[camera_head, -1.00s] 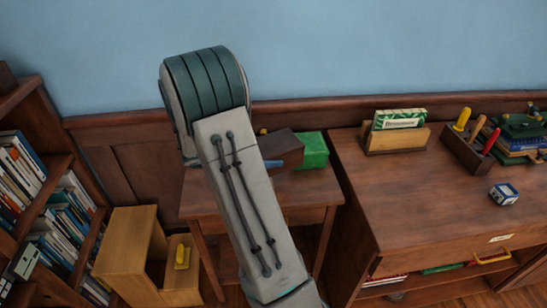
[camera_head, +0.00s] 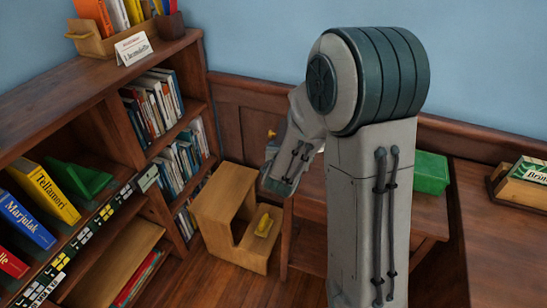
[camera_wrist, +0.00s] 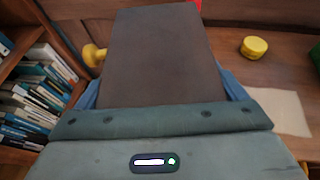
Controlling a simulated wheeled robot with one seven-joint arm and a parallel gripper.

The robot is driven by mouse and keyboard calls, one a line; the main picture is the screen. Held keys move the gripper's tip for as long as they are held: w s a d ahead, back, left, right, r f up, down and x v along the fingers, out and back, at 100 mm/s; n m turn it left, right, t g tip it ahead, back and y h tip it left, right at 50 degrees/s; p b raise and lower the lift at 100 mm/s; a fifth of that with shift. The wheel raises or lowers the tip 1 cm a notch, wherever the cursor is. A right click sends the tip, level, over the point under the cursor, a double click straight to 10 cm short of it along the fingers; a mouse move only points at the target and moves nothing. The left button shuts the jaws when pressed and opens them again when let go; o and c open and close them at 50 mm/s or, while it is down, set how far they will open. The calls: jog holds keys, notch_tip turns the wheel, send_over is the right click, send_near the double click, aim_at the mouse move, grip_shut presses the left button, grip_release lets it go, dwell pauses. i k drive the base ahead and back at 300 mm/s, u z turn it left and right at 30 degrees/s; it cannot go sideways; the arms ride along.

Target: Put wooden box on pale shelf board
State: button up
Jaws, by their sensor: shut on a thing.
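The wooden box (camera_wrist: 155,55) is dark brown and fills the upper middle of the wrist view. My gripper (camera_wrist: 160,92) is shut on it, with a blue finger showing along each side. In the head view the box and the gripper's fingers are hidden behind my arm, which bends down to the left. A pale shelf board (camera_head: 112,264), lighter than the wood around it, lies low in the bookcase at the left. Its visible top is mostly bare, with red books below it.
A bookcase (camera_head: 70,100) with books and a green bookend (camera_head: 80,178) stands left. A step stool (camera_head: 222,205) with a yellow object (camera_head: 264,225) stands beside it. A green box (camera_head: 431,172) sits on a small table at right. Floor (camera_head: 230,285) is clear in front.

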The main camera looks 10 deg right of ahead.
aim_at(111, 261)
jog(key=z, duration=1.85)
jog(key=k, duration=1.5)
jog(key=u, duration=2.3)
jog(key=i, duration=0.5)
jog(key=u, duration=0.1)
